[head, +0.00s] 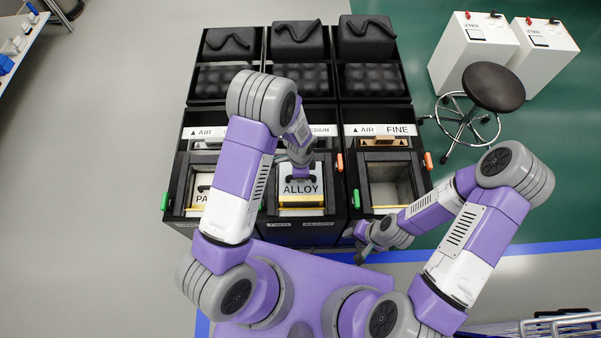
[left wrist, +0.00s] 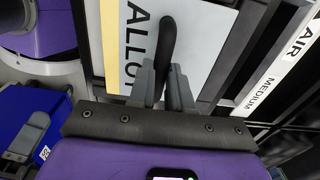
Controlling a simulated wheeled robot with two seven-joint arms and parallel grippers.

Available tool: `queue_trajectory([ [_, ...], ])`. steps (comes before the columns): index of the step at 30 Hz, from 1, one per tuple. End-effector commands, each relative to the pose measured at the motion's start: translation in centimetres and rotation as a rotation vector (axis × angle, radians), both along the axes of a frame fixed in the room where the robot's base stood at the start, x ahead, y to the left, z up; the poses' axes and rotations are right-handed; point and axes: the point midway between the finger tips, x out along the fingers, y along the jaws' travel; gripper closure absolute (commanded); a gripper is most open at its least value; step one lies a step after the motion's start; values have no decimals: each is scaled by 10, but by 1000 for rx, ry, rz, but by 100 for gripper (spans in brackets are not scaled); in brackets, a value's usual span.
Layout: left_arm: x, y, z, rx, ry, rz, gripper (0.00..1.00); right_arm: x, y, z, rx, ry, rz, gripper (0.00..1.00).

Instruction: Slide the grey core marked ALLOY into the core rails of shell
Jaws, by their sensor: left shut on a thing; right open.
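The grey core marked ALLOY (head: 301,189) sits in the opening of the middle shell (head: 328,219), labelled MEDIUM. It has a black handle on top and a pale yellow edge at the front. My left gripper (head: 299,170) is at this handle. The left wrist view shows the left fingers (left wrist: 167,88) shut on the black handle (left wrist: 168,45), with the core's ALLOY face (left wrist: 190,25) beside them. The rails are hidden, and I cannot tell how deep the core sits. My right gripper (head: 362,252) is open and empty, low in front of the right shell.
The right shell (head: 421,187), labelled AIR FINE, has an empty bay. The left shell (head: 179,205) holds a partly hidden core marked PA. A black stool (head: 493,87) and white boxes (head: 470,50) stand at the right. The floor at the left is clear.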

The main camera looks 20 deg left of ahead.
Motion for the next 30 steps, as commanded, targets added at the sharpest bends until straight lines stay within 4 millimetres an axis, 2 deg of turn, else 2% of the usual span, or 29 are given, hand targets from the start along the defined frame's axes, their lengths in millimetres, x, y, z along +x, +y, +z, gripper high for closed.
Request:
queue_trajectory([
  [30,1,0,-23,0,-2,0,100,0,0,-19,0,0,0,57],
])
